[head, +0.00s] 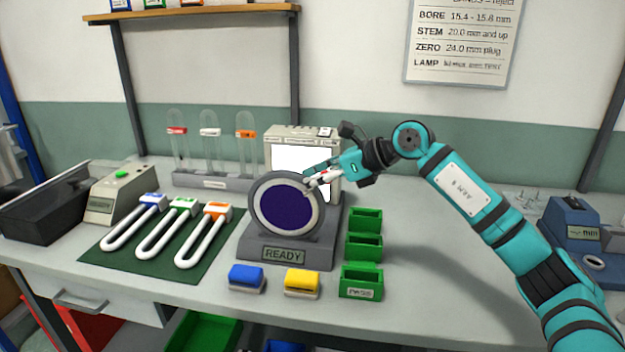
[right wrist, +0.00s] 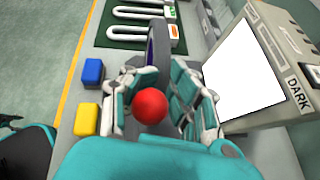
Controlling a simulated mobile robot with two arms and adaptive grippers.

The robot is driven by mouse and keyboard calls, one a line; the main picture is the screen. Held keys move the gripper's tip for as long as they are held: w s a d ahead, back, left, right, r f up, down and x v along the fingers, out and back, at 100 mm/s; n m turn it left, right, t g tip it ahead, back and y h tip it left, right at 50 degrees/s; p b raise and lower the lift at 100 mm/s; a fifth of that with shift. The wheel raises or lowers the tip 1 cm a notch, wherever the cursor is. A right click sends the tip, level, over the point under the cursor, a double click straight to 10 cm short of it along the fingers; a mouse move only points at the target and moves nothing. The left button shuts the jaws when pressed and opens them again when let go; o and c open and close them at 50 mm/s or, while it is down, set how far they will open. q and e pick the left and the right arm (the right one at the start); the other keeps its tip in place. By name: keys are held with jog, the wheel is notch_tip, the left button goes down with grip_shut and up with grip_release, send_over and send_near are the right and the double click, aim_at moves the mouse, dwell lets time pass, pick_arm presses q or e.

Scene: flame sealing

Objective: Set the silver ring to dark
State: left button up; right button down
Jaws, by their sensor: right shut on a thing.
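The silver ring (head: 314,216) stands upright around a dark purple disc (head: 283,212) on a grey stand (head: 255,249) marked READY. My right gripper (head: 308,183) is at the ring's upper right edge. In the right wrist view its fingers are closed around a red ball-shaped knob (right wrist: 150,106), with the ring (right wrist: 152,62) seen edge-on just beyond. How the knob joins the ring is hidden by the fingers. A box with a lit white panel (head: 290,157) stands behind the ring; its side reads DARK in the right wrist view (right wrist: 299,95). My left gripper is not in view.
Blue (head: 246,278) and yellow (head: 302,283) blocks lie in front of the stand. Green bins (head: 362,277) stand to its right. U-shaped tubes lie on a green mat (head: 125,267) at the left. Glass tubes stand in a rack (head: 213,183) behind.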

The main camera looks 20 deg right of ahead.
jog(key=c, duration=1.5)
grip_release()
jog(key=shift+s+a+f+g, duration=0.25)
jog(key=shift+s+a+g, duration=0.05)
jog(key=shift+s, duration=0.1)
jog(key=o, duration=0.4)
jog(key=shift+s+r, duration=0.45)
jog(key=shift+w+d+f, duration=0.1)
jog(key=shift+w, duration=0.15)
jog(key=shift+d, duration=0.15)
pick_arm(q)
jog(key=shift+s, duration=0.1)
pick_arm(e)
jog(key=v, duration=1.2)
jog(key=shift+s+f, duration=0.1)
jog(key=shift+s, duration=0.1)
